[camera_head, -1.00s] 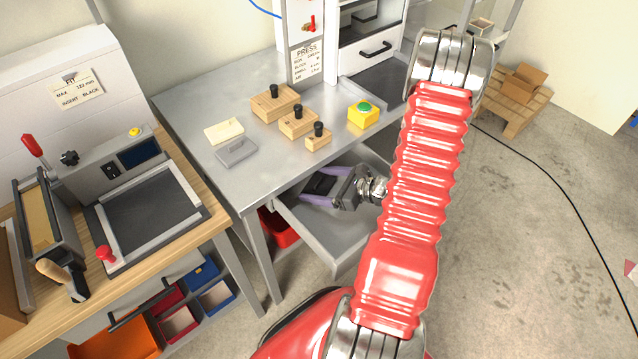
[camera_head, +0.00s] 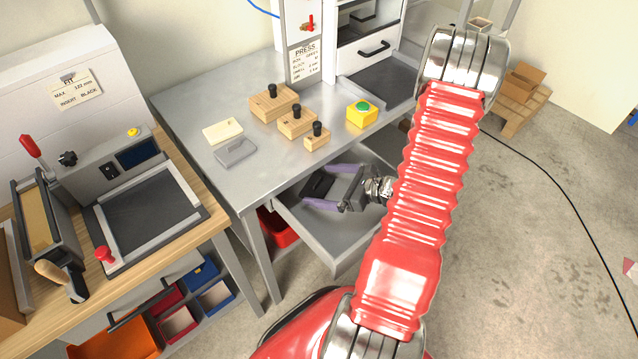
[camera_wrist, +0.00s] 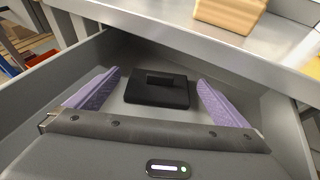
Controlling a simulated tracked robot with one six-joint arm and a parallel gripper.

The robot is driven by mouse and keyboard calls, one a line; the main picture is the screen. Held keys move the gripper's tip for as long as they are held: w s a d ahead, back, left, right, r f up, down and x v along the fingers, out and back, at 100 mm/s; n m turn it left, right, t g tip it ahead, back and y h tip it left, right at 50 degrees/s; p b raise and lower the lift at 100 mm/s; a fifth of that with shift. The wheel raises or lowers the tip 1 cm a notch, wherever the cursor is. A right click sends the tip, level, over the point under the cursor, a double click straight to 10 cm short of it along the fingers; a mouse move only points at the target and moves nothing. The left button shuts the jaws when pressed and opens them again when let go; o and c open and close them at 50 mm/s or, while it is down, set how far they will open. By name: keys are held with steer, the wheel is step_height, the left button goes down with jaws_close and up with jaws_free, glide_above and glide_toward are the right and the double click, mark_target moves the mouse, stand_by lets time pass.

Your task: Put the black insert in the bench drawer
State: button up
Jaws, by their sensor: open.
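The black insert (camera_wrist: 158,91) is a flat dark block with a raised bar on top. It lies on the floor of the open bench drawer (camera_wrist: 270,115), near its back, and shows dark in the head view (camera_head: 317,186). The drawer (camera_head: 335,238) is pulled out below the bench top. My gripper (camera_head: 318,188) reaches into the drawer with its purple fingers spread. In the wrist view my gripper (camera_wrist: 148,92) has one finger on each side of the insert, with gaps between, so it is open and apart from it.
The bench top (camera_head: 215,100) overhangs the drawer's back. On it stand wooden blocks with black knobs (camera_head: 296,122), a cream plate (camera_head: 222,132), a grey plate (camera_head: 235,153) and a yellow box with a green button (camera_head: 362,113). A red bin (camera_head: 279,229) is under the bench.

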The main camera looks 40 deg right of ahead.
steer(key=shift+v, duration=2.5)
